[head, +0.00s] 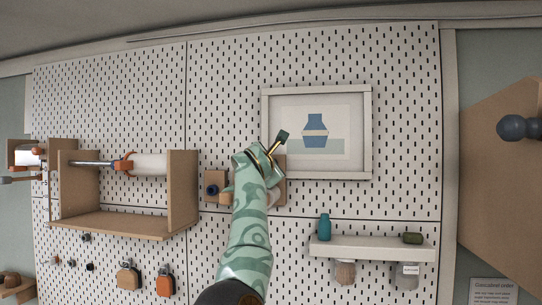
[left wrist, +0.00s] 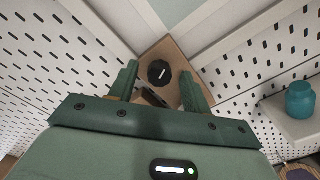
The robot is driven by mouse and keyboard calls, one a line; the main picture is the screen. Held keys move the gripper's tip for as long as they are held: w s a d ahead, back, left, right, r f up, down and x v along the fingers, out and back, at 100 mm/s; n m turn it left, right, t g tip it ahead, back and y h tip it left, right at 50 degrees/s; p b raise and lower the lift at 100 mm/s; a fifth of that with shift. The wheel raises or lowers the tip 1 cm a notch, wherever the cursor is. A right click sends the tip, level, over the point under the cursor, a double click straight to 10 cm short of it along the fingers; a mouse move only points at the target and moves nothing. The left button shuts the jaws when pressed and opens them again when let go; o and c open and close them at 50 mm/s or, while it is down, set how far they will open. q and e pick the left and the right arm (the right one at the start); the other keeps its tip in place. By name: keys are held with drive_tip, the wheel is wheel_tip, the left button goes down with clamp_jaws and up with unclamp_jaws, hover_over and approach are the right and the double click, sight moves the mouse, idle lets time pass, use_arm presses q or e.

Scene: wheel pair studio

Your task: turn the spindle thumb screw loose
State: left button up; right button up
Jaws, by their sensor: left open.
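A dark round knob with a white line on its face shows in the left wrist view (left wrist: 159,73), in front of a wooden block (left wrist: 179,52). My left gripper (left wrist: 161,75) is open, with its green fingers on either side of the knob; I cannot tell whether they touch it. In the head view my left gripper (head: 262,159) is in front of the wooden block (head: 281,190) and hides this knob. A second, dark blue knob (head: 212,190) shows left of the gripper. An orange winged piece (head: 124,163) sits on a metal rod (head: 92,163) by a white roll (head: 150,164).
A framed vase picture (head: 367,136) hangs right behind the gripper. A wooden shelf unit (head: 183,190) stands out at left. A white shelf (head: 375,250) with a teal bottle (head: 325,227) is at lower right. Pegboard (head: 230,80) above the gripper is clear.

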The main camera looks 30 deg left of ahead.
use_arm(q)
drive_tip(key=c, duration=1)
drive_tip(key=shift+w, duration=0.1)
drive_tip(key=shift+f+n, duration=0.1)
drive_tip(key=shift+n, duration=0.2)
drive_tip(key=shift+n+b, duration=0.65)
drive_tip(key=shift+n, duration=0.25)
drive_tip(key=n, duration=0.2)
drive_tip(key=shift+n+b, duration=0.3)
drive_tip(key=shift+b, duration=0.1)
drive_tip(key=n, duration=0.4)
drive_tip(key=shift+a+n, duration=0.1)
drive_tip(key=shift+n, duration=1.7)
